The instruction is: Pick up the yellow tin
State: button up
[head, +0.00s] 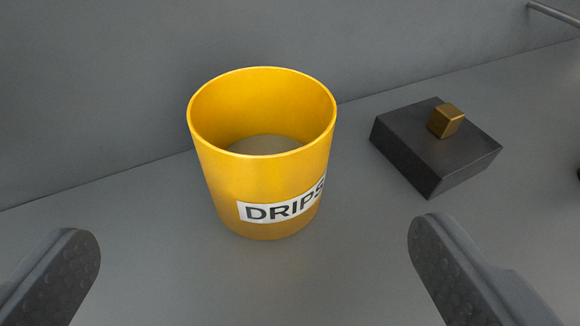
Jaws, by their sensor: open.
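The yellow tin (262,180) stands upright on the grey surface in the middle of the head view. Its top is open, and a greyish disc or filling shows inside, low down. A white label reading "DRIPS" is on its front side, low and to the right. My gripper (258,240) is open, with one dark finger at the lower left and one at the lower right. The tin is beyond the fingertips and between them in the picture. Neither finger appears to touch it.
A dark square block (432,150) with a small brass-coloured cube (446,120) on top sits right of the tin. A grey wall (100,80) rises close behind the tin. A metal rod (555,14) shows at the upper right. The surface in front of the tin is clear.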

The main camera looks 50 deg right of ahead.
aim_at(254, 166)
jog(key=x, duration=0.6)
jog(key=shift+w+d+f, duration=0.15)
jog(key=shift+w+f, duration=0.05)
jog(key=shift+w, duration=0.1)
jog(key=shift+x, duration=2.75)
jog(key=shift+s+d, duration=0.15)
jog(key=shift+d, duration=0.05)
jog(key=c, duration=1.3)
jog(key=shift+o, duration=0.2)
jog(key=shift+r, duration=0.15)
